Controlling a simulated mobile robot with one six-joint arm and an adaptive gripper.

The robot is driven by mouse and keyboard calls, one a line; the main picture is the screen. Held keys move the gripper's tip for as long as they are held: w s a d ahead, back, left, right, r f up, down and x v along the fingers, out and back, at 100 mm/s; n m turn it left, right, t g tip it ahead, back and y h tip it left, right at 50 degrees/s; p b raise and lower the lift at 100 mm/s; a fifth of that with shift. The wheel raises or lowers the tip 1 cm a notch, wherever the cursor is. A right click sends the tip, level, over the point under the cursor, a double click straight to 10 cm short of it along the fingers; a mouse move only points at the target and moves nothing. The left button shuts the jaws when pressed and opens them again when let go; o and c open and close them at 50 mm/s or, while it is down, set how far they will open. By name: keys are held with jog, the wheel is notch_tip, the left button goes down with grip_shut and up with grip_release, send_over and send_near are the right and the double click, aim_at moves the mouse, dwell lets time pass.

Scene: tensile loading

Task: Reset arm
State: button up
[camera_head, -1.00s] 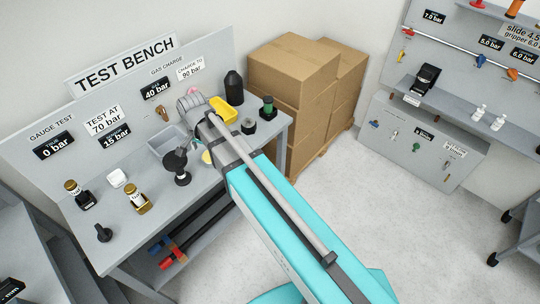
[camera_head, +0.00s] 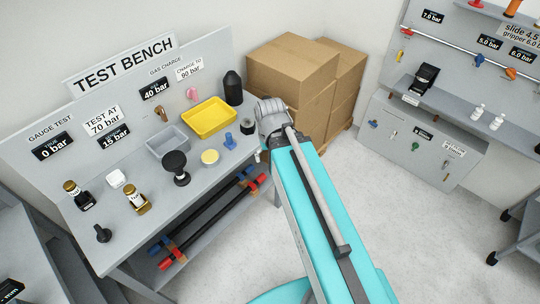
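My arm, teal with a grey joint at its far end, reaches up from the bottom of the head view to the right end of the test bench (camera_head: 133,222). My gripper cannot be made out; the arm hides that area. A small pale piece shows beside the joint at the bench edge, too small to identify. On the bench are a yellow tray (camera_head: 209,118), a grey tray (camera_head: 167,141), a black stand (camera_head: 176,167), a yellow disc (camera_head: 210,157), a blue piece (camera_head: 230,141) and a dark ring-shaped part (camera_head: 248,126).
Cardboard boxes (camera_head: 292,66) are stacked behind the bench's right end, close to my arm's joint. Red- and blue-ended bars (camera_head: 205,222) lie on the lower shelf. A grey cabinet (camera_head: 420,142) stands at the right. The floor (camera_head: 390,220) between is clear.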

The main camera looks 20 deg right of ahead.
notch_tip(320, 180, down, 7)
jog(key=b, duration=0.6)
jog(key=shift+r+b, duration=0.2)
jog(key=shift+b, duration=0.1)
